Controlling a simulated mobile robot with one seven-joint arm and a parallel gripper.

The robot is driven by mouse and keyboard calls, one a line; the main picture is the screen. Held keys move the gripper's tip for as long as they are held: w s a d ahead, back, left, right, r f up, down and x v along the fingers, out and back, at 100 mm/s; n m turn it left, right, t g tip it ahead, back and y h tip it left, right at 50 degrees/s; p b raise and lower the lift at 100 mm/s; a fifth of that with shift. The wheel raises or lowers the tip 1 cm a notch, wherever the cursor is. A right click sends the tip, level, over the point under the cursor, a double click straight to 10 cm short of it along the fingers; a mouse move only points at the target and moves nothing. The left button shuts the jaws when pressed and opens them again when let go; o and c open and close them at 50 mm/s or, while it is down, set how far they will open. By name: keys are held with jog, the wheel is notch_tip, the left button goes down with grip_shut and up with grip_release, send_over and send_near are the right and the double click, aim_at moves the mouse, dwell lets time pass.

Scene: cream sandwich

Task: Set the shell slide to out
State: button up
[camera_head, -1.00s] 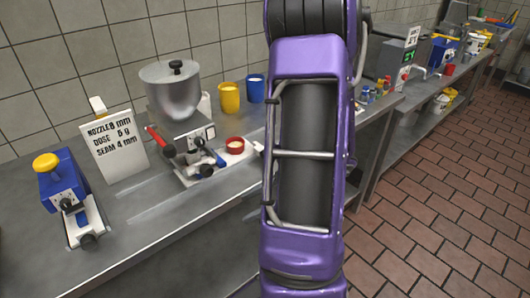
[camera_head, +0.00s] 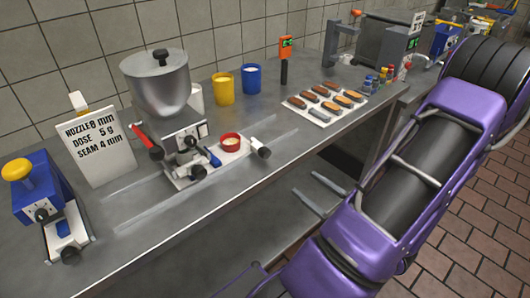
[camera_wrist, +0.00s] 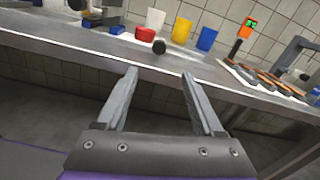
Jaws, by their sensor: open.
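A depositor with a steel hopper (camera_head: 157,82) stands on the steel bench. At its base, a pale slide bar (camera_head: 252,143) reaches right and ends in a dark knob (camera_head: 264,153); I take this for the shell slide, though no label shows. The knob also shows in the wrist view (camera_wrist: 159,47). A red cup (camera_head: 230,142) sits beside the bar's left part; I cannot tell what it rests on. My gripper (camera_head: 307,184) is open and empty, in front of the bench edge, right of the knob and apart from it. Its fingers (camera_wrist: 160,76) point toward the bench.
A sign (camera_head: 104,145) and a blue machine with a yellow knob (camera_head: 40,190) stand left. Yellow (camera_head: 223,89) and blue (camera_head: 251,80) cups stand behind. A tray of pastries (camera_head: 314,119) lies right. The bench's front edge (camera_wrist: 110,55) lies ahead of my fingers.

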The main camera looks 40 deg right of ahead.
aim_at(268, 155)
jog(key=w, duration=1.6)
jog(key=shift+w, duration=0.25)
jog(key=shift+c, duration=0.2)
grip_shut()
dwell(0.5)
